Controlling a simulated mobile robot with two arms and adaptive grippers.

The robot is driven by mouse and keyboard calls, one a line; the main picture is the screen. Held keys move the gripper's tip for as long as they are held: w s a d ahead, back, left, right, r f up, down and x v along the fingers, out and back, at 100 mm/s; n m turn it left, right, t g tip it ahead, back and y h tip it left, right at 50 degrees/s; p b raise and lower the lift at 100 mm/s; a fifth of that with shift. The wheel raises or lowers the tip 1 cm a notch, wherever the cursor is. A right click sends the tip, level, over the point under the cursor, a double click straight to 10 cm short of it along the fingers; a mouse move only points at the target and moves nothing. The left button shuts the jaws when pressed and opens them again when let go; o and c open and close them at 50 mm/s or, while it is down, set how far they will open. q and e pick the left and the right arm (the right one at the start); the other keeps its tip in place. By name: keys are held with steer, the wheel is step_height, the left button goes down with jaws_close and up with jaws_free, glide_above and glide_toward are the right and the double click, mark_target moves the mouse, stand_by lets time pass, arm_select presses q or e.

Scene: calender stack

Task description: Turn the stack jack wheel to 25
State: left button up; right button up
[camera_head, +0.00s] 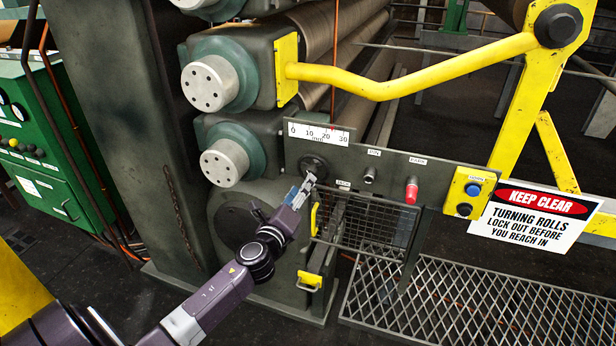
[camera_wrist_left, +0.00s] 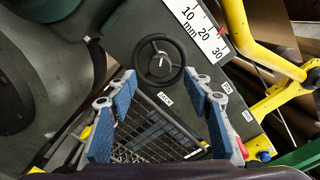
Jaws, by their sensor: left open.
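The jack wheel (camera_head: 314,166) is a small dark handwheel on the grey panel, above a JACK label. It also shows in the left wrist view (camera_wrist_left: 158,62), with its rim, spokes and a pale mark on the hub. The scale (camera_head: 318,134) above it is white and marked in mm from 0 to 30. A red pointer (camera_wrist_left: 222,31) stands at the scale's edge, seemingly between 20 and 30; the exact reading is too small to tell. My left gripper (camera_head: 304,186) is open just in front of the wheel, its blue-padded fingers spread to either side below the rim. My right gripper is out of view.
Right of the wheel are a metal knob (camera_head: 370,175), a red knob (camera_head: 411,189) and a yellow button box (camera_head: 465,192). A wire mesh guard (camera_head: 375,222) hangs below. A yellow bar (camera_head: 420,82) crosses above, and rolls (camera_head: 345,25) lie behind.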

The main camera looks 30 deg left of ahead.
mark_target(312, 170)
arm_select(q)
steer(key=shift+x, duration=2.85)
steer(key=shift+c, duration=0.4)
steer(key=shift+f, duration=0.1)
steer(key=c, duration=1.1)
steer(key=shift+o, duration=0.2)
steer(key=shift+n, duration=0.3)
steer(key=n+b, duration=0.1)
steer(key=n, duration=0.9)
